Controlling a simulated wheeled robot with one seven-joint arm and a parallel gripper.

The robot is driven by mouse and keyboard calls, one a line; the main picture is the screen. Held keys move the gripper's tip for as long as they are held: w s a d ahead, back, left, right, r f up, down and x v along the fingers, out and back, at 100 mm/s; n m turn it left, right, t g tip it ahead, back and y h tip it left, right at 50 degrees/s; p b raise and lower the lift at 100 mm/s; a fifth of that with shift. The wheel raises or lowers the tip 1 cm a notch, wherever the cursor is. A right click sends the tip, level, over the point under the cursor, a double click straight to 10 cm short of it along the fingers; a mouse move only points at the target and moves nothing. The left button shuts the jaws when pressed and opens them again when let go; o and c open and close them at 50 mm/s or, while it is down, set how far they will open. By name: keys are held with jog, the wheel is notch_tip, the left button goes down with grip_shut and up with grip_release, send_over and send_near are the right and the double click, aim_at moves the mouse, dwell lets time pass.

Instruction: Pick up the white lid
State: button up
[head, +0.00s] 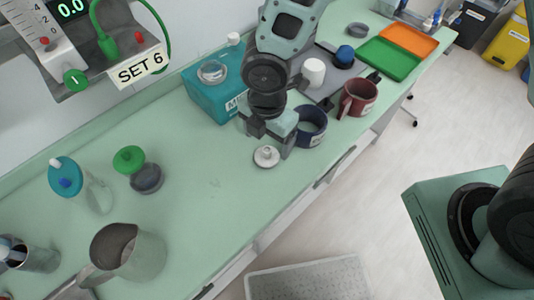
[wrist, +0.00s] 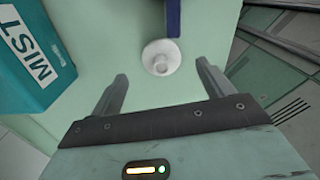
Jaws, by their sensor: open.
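The white lid (head: 266,156) is a small round disc with a knob on top. It lies flat on the green counter (head: 215,185), just in front of my gripper in the head view. In the wrist view the lid (wrist: 161,57) is ahead of the fingertips and roughly midway between them. My gripper (head: 267,140) is open and empty, pointing down over the counter; in the wrist view its two fingers (wrist: 162,78) are spread apart. The fingers appear not to touch the lid.
A dark blue mug (head: 311,127) stands close to the lid's right. A teal MIST box (head: 215,95) is to the left behind. A red mug (head: 357,98) and a white cup (head: 313,72) are farther right. The counter left of the lid is clear up to a grey jug (head: 140,262).

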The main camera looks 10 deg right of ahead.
aim_at(267, 150)
notch_tip(267, 150, down, 4)
jog(key=shift+s+a+f, duration=0.1)
jog(key=shift+s+f, duration=0.05)
jog(key=shift+c, duration=0.3)
jog(key=c, duration=1)
